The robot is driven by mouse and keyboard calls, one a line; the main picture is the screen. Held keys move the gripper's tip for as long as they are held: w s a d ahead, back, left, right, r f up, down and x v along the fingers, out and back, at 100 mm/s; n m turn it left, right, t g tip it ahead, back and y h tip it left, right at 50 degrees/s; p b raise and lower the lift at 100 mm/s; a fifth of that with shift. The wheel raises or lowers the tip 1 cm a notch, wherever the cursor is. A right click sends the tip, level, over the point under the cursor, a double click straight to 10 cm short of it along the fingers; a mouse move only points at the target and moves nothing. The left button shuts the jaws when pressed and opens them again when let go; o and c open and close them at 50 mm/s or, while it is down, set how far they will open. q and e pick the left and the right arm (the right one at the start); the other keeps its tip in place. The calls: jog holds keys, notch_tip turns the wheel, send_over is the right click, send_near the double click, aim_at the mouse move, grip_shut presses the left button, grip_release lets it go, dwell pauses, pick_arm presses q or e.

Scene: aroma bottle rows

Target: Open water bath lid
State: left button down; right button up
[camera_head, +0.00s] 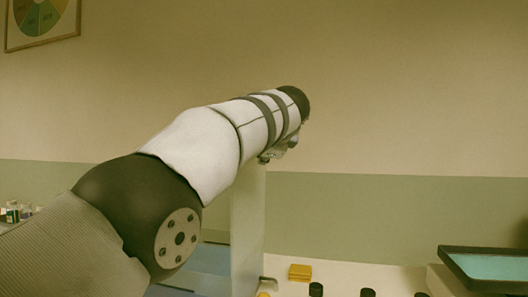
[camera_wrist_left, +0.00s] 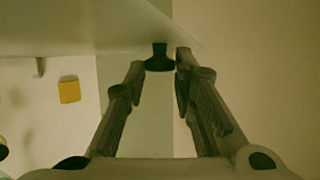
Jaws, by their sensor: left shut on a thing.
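The water bath lid (camera_head: 248,225) is a pale flat panel that stands upright in the head view, under my left wrist. In the left wrist view the lid (camera_wrist_left: 85,25) spans the upper left, with a dark knob (camera_wrist_left: 159,60) at its edge. My left gripper (camera_wrist_left: 160,63) is shut on this knob, one finger on each side. In the head view my left gripper (camera_head: 281,149) is mostly hidden behind my own wrist. The bluish water bath (camera_head: 212,262) shows partly below, behind my arm. My right gripper is in neither view.
A yellow block (camera_head: 300,272) lies on the bench right of the lid; it also shows in the left wrist view (camera_wrist_left: 69,90). Several dark bottle caps (camera_head: 316,289) line the lower edge. A teal-topped device (camera_head: 490,266) stands at right. Small bottles (camera_head: 13,212) stand far left.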

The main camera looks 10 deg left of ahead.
pick_arm(q)
jog(key=c, duration=1.4)
grip_release()
jog(key=v, duration=0.7)
jog(key=shift+s, duration=0.25)
